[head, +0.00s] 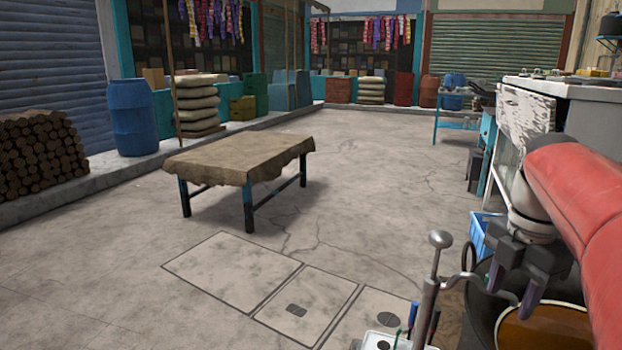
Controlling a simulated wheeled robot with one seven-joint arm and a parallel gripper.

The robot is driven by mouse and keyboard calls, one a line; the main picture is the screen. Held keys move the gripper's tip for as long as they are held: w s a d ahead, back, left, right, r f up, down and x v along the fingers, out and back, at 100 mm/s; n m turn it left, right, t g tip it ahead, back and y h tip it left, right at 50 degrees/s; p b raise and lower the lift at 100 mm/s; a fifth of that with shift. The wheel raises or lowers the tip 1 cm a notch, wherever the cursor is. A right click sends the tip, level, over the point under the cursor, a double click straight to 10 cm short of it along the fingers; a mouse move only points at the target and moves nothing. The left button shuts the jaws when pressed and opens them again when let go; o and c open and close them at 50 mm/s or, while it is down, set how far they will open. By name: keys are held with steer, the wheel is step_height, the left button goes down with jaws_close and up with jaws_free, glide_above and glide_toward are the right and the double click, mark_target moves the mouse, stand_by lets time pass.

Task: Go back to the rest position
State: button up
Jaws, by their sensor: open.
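My gripper (510,304) is at the lower right, pointing down over the near side of a large dark pot. Its two dark fingers with purplish tips stand apart, and I see nothing between them. My red arm (585,215) reaches in from the right edge. The dark pot (478,318) is cut off by the bottom edge. An orange-brown area (548,332), perhaps liquid, shows at its right. I cannot tell if the fingertips touch the pot or the thin curved metal rod beside them.
An upright metal post with a knob (428,300) stands left of my gripper. A blue crate (482,232) and a worn white counter (580,88) are behind it. A cloth-covered table (235,160) stands mid-floor, with open floor around it. Blue barrel (134,118) and stacked logs (40,155) line the left.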

steer(key=s+a+f+m+t, duration=0.2)
steer(key=s+a+f+m, duration=0.3)
steer(key=m, duration=0.5)
steer(key=s+a+f+m+t, duration=0.3)
steer(key=s+a+f+m, duration=0.2)
steer(key=a+m, duration=0.5)
steer(key=shift+s+f+m, duration=0.25)
steer(key=shift+f+m, duration=0.1)
steer(key=shift+m, duration=0.35)
